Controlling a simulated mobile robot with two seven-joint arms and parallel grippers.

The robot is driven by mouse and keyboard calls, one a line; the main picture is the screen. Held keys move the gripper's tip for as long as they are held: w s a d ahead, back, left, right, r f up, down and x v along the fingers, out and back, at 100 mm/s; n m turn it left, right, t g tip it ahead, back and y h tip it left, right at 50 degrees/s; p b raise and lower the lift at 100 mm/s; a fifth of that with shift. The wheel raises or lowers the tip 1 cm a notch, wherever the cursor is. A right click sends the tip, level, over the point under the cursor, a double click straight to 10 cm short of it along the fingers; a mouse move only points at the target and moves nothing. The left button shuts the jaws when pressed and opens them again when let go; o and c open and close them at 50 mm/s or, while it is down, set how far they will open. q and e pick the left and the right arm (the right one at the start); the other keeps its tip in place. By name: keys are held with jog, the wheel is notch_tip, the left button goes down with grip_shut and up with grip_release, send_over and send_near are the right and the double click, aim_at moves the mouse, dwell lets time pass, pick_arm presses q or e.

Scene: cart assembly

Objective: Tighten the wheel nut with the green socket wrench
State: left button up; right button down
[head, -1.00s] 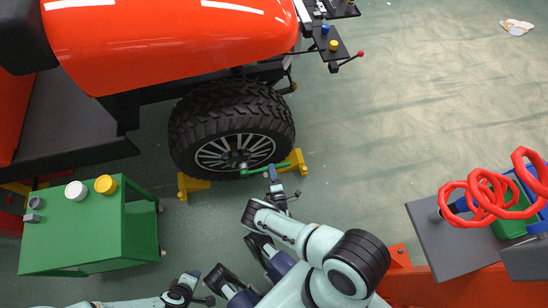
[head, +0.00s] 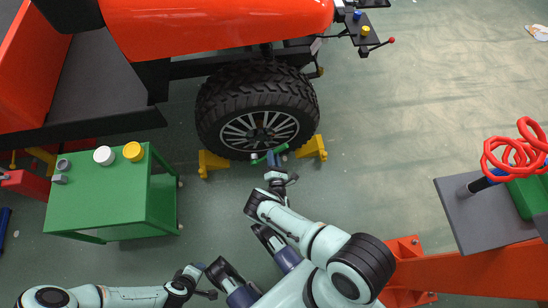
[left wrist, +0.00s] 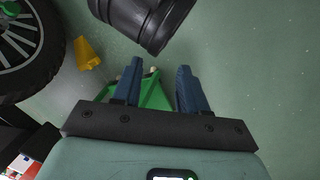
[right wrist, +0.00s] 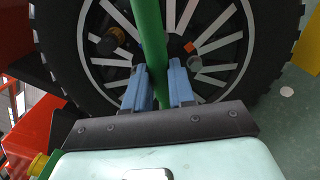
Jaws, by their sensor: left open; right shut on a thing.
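The wheel (head: 240,132) with its black tyre and grey spokes is on the orange vehicle. My right gripper (head: 277,160) is shut on the handle of the green socket wrench (head: 268,156), in front of the lower part of the wheel. In the right wrist view the green handle (right wrist: 150,35) runs upward between the fingers, across the spokes. An orange nut (right wrist: 190,47) shows near the hub. I cannot tell whether the socket touches a nut; the wrench's far end is out of that view. My left gripper (left wrist: 152,90) is open and empty, low and away from the wheel.
Yellow chocks (head: 213,163) stand at both sides of the tyre. A green cart (head: 110,205) holding white, yellow and grey parts is at left. A grey table (head: 475,225) with red rings is at right. The floor between wheel and table is clear.

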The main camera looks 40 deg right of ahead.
pick_arm(q)
jog(key=shift+w+f, duration=0.1)
pick_arm(e)
jog(key=shift+w, duration=0.1)
jog(key=shift+w+d+b, duration=0.4)
jog(key=shift+w, duration=0.1)
pick_arm(q)
jog(key=shift+w+a+f+y+b, duration=0.15)
jog(key=shift+w+a+f+b, duration=0.25)
jog(key=shift+f, duration=0.2)
jog(key=shift+w+a+f+y+b, duration=0.15)
jog(key=shift+w+a+f+b, duration=0.15)
jog(key=shift+w+a+f, duration=0.25)
pick_arm(e)
jog(key=x, duration=0.3)
jog(key=shift+w, duration=0.15)
pick_arm(q)
jog(key=shift+s+d, duration=0.1)
jog(key=shift+d, duration=0.05)
pick_arm(e)
jog(key=shift+r, duration=0.15)
pick_arm(q)
jog(key=shift+f, duration=0.1)
jog(key=shift+f, duration=0.1)
pick_arm(e)
jog(key=shift+w+d, duration=0.1)
